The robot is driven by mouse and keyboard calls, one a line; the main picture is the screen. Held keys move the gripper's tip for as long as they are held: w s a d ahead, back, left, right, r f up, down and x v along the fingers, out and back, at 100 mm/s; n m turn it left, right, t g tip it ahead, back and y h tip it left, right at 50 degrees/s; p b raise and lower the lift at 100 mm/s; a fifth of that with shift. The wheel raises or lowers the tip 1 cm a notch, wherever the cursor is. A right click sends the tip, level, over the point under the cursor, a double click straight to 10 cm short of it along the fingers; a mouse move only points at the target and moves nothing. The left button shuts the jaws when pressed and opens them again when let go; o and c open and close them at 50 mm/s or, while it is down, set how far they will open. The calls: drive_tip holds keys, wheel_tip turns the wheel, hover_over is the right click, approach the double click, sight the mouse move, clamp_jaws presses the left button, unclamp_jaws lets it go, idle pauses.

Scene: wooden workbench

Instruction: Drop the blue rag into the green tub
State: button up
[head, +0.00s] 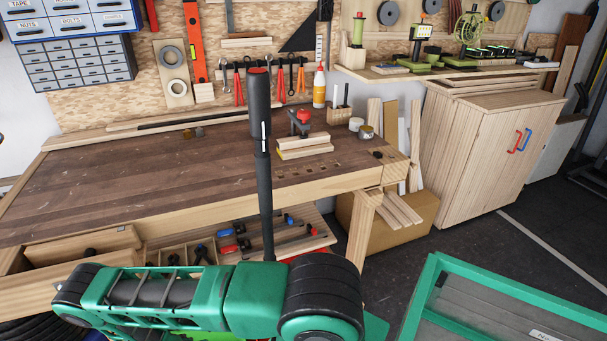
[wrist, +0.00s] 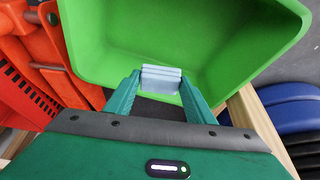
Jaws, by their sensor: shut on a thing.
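The blue rag (wrist: 161,79) is a small, pale blue folded bundle in the wrist view. My gripper (wrist: 160,82) is shut on it, with one green finger on each side. The green tub (wrist: 85,38) is bright green and fills the upper middle of the wrist view. I cannot tell how high the rag is above the tub's floor. The part of the tub's inside that I can see is empty. In the head view my green arm crosses the bottom and my gripper is not visible.
Orange crates (wrist: 30,88) stand left of the tub in the wrist view. Dark blue rounded objects (wrist: 288,115) lie to its right. In the head view the wooden workbench (head: 130,175) holds wood blocks (head: 305,143) and small jars. A wooden cabinet (head: 490,150) stands at right.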

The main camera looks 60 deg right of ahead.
drive_tip(key=o, duration=1.2)
drive_tip(key=shift+r, duration=0.1)
drive_tip(key=v, duration=1)
drive_tip(key=shift+a+r, duration=0.2)
drive_tip(key=shift+r, duration=0.05)
drive_tip(key=shift+s, duration=0.1)
